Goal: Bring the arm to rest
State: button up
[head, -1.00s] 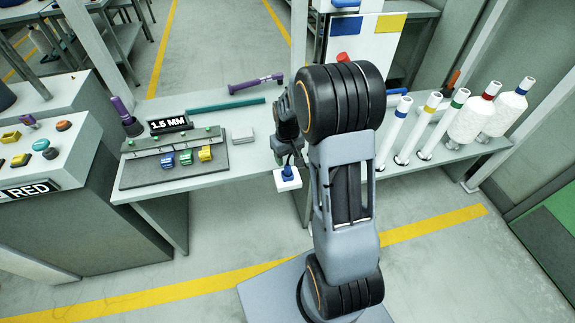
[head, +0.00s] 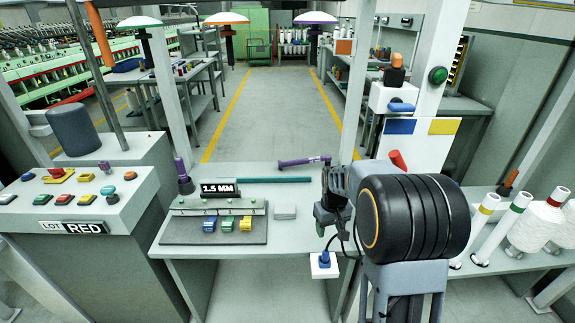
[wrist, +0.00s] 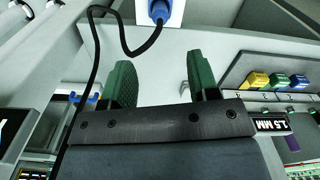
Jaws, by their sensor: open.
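My arm stands folded at the right of the middle in the head view. My gripper shows in the wrist view (wrist: 157,82), where its two green-padded fingers are apart with nothing between them. In the head view the gripper end, seen only in part, is beside the arm's large dark joint, over the right end of the grey table (head: 290,232). A blue plug (head: 324,259) sits in a white socket box at the table's front edge, just below the wrist, and it also shows in the wrist view (wrist: 158,10). A black cable runs from it.
A board (head: 215,229) with blue, green and yellow clips lies on the table, with a "1.5 MM" sign behind. A purple tool (head: 304,161) and a teal rod (head: 262,180) lie further back. White spools (head: 540,224) stand at right, a button console (head: 75,200) at left. An aisle lies beyond.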

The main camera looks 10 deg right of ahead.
jog(key=s+a+r+t+p, duration=0.1)
jog(key=s+a+r+p, duration=0.1)
jog(key=s+a+r, duration=0.2)
jog(key=s+a+r+t+p, duration=0.1)
jog(key=s+a+r, duration=0.3)
jog(key=s+r, duration=0.4)
jog(key=shift+s+a+r+m+t+p, duration=0.3)
jog(key=shift+s+t, duration=0.5)
jog(key=shift+s, duration=1.3)
